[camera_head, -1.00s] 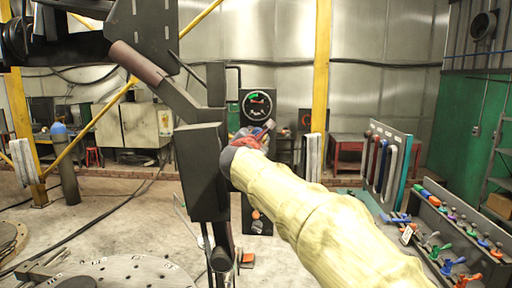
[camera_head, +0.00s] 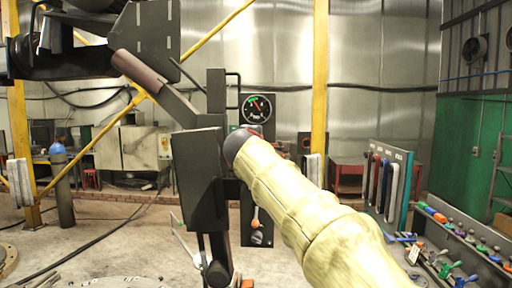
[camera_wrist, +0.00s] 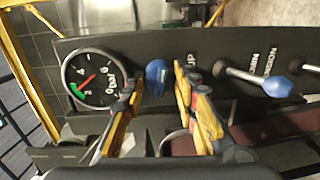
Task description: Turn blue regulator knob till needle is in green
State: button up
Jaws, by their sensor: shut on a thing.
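The blue regulator knob (camera_wrist: 155,77) sits on the dark panel in the wrist view, beside the gauge. My gripper (camera_wrist: 158,84) has its yellow and dark fingers on both sides of the knob and is shut on it. The round black gauge (camera_wrist: 93,79) has white marks, a red needle and a short green arc at its lower left. The gauge also shows in the head view (camera_head: 257,109). There my pale sleeved arm hides the gripper and knob.
A lever with a blue end (camera_wrist: 274,84) sticks out right of the knob on the same panel. In the head view, a yellow post (camera_head: 320,80) stands right of the panel. A rack of coloured handles (camera_head: 460,235) is at the right.

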jog(key=shift+m+b, duration=0.35)
jog(key=shift+m, duration=0.25)
jog(key=o, duration=1.1)
jog(key=shift+o, duration=0.3)
